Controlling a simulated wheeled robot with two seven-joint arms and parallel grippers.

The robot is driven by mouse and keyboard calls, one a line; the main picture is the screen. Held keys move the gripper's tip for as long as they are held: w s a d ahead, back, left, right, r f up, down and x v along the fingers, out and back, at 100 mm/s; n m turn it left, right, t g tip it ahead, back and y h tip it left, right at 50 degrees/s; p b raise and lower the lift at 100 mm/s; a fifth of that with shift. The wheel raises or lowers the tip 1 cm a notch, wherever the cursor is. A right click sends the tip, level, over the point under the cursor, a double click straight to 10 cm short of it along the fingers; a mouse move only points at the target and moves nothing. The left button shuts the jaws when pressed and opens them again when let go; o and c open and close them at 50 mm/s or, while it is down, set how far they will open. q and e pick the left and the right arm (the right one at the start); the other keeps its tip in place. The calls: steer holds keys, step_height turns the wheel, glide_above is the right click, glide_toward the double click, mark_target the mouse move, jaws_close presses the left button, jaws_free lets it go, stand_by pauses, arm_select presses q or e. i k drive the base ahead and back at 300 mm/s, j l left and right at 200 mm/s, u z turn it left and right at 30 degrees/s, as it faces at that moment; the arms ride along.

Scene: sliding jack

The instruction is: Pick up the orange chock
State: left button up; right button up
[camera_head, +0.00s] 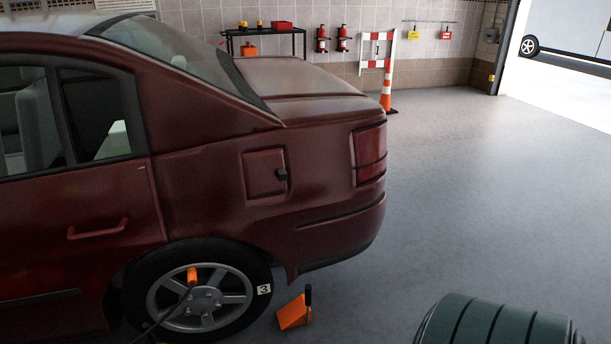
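The orange chock (293,314) is a wedge standing on the floor, just right of the car's rear wheel (203,297). A short black upright piece (308,298), like a handle, shows at its right side. In this view I cannot tell whether the chock touches the tyre. Neither of my grippers is in view.
A dark red car (225,190) fills the left. A dark rod with an orange end (192,275) crosses in front of the wheel. A dark green ribbed object (495,322) stands at bottom right. Grey floor (460,190) is clear between it and the car.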

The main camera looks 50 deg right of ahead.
mark_target(298, 312)
steer(key=z, duration=1.55)
steer(key=i+l+u, duration=0.1)
steer(key=u, duration=0.4)
steer(key=i+l+u, duration=0.15)
steer(key=l, duration=0.15)
steer(key=i+l+u, duration=0.2)
steer(key=l, duration=0.15)
steer(key=l+u, duration=0.15)
steer(key=l, duration=0.15)
steer(key=i+l, duration=0.1)
steer(key=l, duration=0.3)
steer(key=i+l, duration=0.15)
steer(key=l, duration=0.25)
steer(key=i+l+u, duration=0.1)
steer(key=l, duration=0.25)
steer(key=i+l, duration=0.15)
steer(key=l, duration=0.25)
steer(key=i+l, duration=0.1)
steer(key=l, duration=0.3)
steer(key=i+l+u, duration=0.1)
steer(key=l, duration=0.3)
